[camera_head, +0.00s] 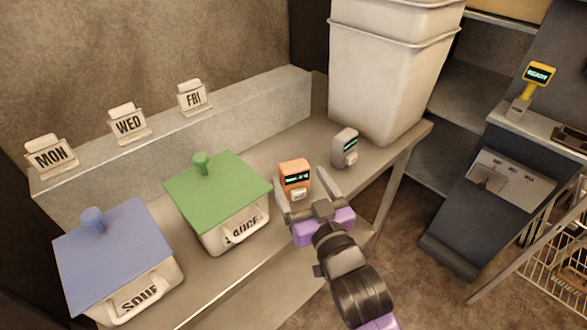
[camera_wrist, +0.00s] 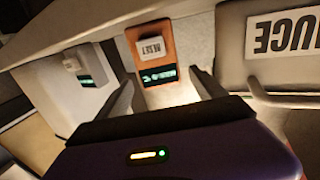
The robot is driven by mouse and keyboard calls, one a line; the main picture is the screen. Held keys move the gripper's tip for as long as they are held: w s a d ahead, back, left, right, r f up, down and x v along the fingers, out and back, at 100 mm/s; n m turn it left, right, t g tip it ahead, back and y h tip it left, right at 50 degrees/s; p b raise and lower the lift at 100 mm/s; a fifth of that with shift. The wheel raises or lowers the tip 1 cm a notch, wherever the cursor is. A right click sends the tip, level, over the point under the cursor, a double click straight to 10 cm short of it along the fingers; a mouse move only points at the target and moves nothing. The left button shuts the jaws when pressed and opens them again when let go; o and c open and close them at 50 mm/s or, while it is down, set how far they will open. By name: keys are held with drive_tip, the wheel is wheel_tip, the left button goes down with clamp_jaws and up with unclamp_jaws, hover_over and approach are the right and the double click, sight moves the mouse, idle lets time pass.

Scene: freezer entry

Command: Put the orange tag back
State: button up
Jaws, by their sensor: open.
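The orange tag (camera_head: 295,174) is a small upright block with a dark lit display and a white button. It stands on the metal bench, right of the green-lidded tub. In the wrist view the orange tag (camera_wrist: 152,52) appears upside down, ahead of and between my fingers. My gripper (camera_head: 304,190) is open, with its fingers toward the tag's front; it also shows in the wrist view (camera_wrist: 163,92). I cannot tell whether either finger touches the tag. A similar grey tag (camera_head: 344,148) stands behind it to the right; it also shows in the wrist view (camera_wrist: 88,70).
A green-lidded tub (camera_head: 217,190) stands close left of my gripper, and a blue-lidded tub (camera_head: 117,255) farther left. MON (camera_head: 51,157), WED (camera_head: 128,124) and FRI (camera_head: 193,97) cards stand on the back ledge. Tall white bins (camera_head: 385,75) stand behind. A yellow READY display (camera_head: 538,75) is at right.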

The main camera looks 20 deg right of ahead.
drive_tip(key=shift+s+a, duration=0.2)
drive_tip(key=shift+s, duration=2.35)
drive_tip(key=s+f+g, duration=0.1)
drive_tip(key=s+f, duration=0.2)
drive_tip(key=s, duration=1.3)
drive_tip(key=s+f+g+y, duration=0.1)
drive_tip(key=s+f+g, duration=0.1)
drive_tip(key=s, duration=1.4)
drive_tip(key=shift+f+n, duration=0.4)
drive_tip(key=shift+f, duration=0.3)
drive_tip(key=shift+r, duration=0.25)
